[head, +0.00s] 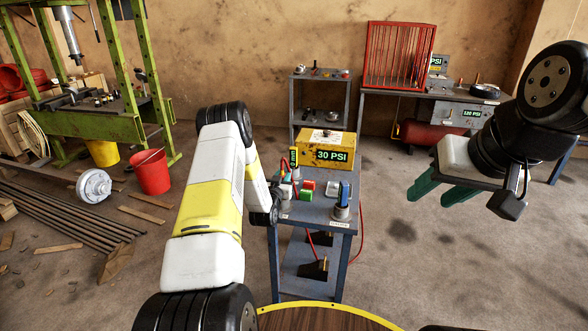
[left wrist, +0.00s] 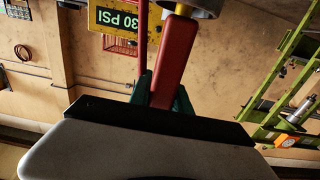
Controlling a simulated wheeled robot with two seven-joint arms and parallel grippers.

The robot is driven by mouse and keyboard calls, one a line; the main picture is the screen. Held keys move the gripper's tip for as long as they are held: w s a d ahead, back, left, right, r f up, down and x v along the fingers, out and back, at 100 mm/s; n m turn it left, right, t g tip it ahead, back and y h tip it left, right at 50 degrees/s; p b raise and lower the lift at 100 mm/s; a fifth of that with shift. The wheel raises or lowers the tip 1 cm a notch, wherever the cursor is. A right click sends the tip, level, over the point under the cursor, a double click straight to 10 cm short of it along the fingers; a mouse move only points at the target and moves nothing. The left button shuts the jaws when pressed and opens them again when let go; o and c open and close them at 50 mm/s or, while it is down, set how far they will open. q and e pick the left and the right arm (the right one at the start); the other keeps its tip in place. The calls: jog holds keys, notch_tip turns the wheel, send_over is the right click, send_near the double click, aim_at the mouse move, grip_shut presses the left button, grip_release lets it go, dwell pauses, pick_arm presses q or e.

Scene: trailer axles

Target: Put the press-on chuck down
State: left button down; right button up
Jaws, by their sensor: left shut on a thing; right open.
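In the left wrist view my left gripper (left wrist: 163,92) has its green fingers shut on a red handle, which I take to be the press-on chuck (left wrist: 176,58). A brass neck and a grey round end show at the top edge of that view. In the head view my left gripper (head: 265,208) is mostly hidden behind my own white and yellow arm, beside the left side of the blue-grey cart (head: 320,222). The held chuck cannot be made out clearly there. My right gripper (head: 430,199) is open and empty, over the floor to the right of the cart.
On the cart stand a yellow 30 PSI box (head: 326,147), small green, red and white blocks, and a blue item (head: 344,196) in a grey round holder. A red hose (head: 360,225) hangs at its side. A round wooden table edge (head: 320,318) is in front.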

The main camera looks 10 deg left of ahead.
pick_arm(q)
jog(key=c, duration=1.2)
grip_release()
jog(key=s, duration=1.2)
notch_tip(320, 180, up, 20)
jog(key=s+d+r+g, duration=0.1)
jog(key=s+d+g, duration=0.2)
jog(key=g, duration=0.2)
jog(key=s+d+r+g, duration=0.1)
jog(key=s+r+g, duration=0.1)
jog(key=s, duration=0.8)
jog(key=s+d+r+g+h, duration=0.1)
jog(key=s+d+r+g, duration=0.1)
jog(key=s, duration=0.9)
jog(key=s+d+r+g, duration=0.2)
jog(key=s+r, duration=0.2)
jog(key=s, duration=0.7)
jog(key=shift+r+g+h, duration=0.3)
jog(key=shift+r+g, duration=0.05)
jog(key=shift+g, duration=0.05)
